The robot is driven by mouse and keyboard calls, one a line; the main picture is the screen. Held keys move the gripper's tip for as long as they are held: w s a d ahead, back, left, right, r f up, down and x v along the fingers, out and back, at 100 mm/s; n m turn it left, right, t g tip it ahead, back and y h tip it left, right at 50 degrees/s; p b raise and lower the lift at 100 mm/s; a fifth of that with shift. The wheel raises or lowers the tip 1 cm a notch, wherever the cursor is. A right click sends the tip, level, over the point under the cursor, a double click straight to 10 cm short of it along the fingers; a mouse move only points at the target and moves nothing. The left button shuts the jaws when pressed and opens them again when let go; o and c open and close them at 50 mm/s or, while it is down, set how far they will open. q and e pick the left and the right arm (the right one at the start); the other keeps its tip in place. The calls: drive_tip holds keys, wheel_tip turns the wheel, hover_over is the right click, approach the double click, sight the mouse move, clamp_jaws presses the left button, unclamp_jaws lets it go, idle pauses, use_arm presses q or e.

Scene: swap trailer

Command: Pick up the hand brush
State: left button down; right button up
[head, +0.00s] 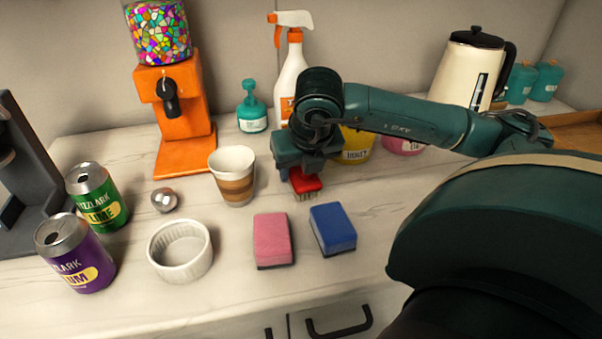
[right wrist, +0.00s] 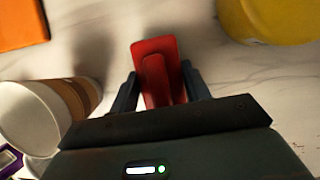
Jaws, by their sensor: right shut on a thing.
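The hand brush (head: 305,184) is red with pale bristles on its underside. It is at the middle of the counter, just right of the paper cup. My right gripper (head: 303,172) comes down over it from above and is shut on it. In the right wrist view the red brush (right wrist: 154,62) sits between the two dark fingers of the right gripper (right wrist: 160,88). Whether the bristles touch the counter I cannot tell. My left gripper is not in view.
A paper cup (head: 233,178) stands close left of the brush. A pink sponge (head: 272,240) and a blue sponge (head: 333,229) lie in front. A spray bottle (head: 289,75) and a yellow container (head: 357,143) stand behind. A white ramekin (head: 180,252) and two cans are left.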

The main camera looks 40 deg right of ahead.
drive_tip(key=shift+r, duration=0.1)
wheel_tip(320, 180, up, 10)
drive_tip(key=shift+f+p, duration=0.1)
drive_tip(key=shift+p, duration=0.55)
drive_tip(key=o, duration=0.5)
drive_tip(key=shift+c, duration=1.6)
drive_tip(key=shift+s, duration=0.1)
